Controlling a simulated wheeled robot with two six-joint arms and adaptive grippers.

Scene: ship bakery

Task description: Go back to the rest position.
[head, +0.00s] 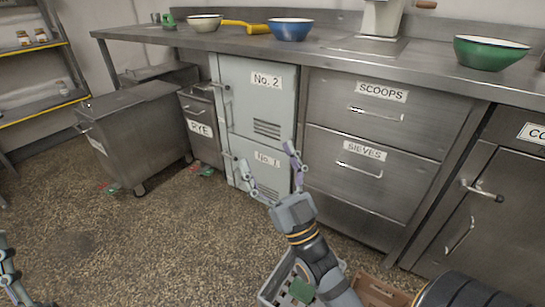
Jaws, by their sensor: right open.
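My right gripper (266,157) is in the middle of the head view, with its arm coming up from the bottom. Its two fingers are spread apart, with nothing between them. It shows in front of the grey lockers labelled No. 2 and No. 1 (250,100), and I cannot tell whether it touches them. Part of my left arm or gripper (8,272) shows at the lower left edge. It is cut off by the frame, so its fingers cannot be judged.
A steel counter (330,47) holds a cream bowl (204,23), blue bowl (290,31) and green bowl (488,54). Drawers (350,125) stand right of the lockers, metal bins (135,130) left. A grey crate (266,296) is below my right arm.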

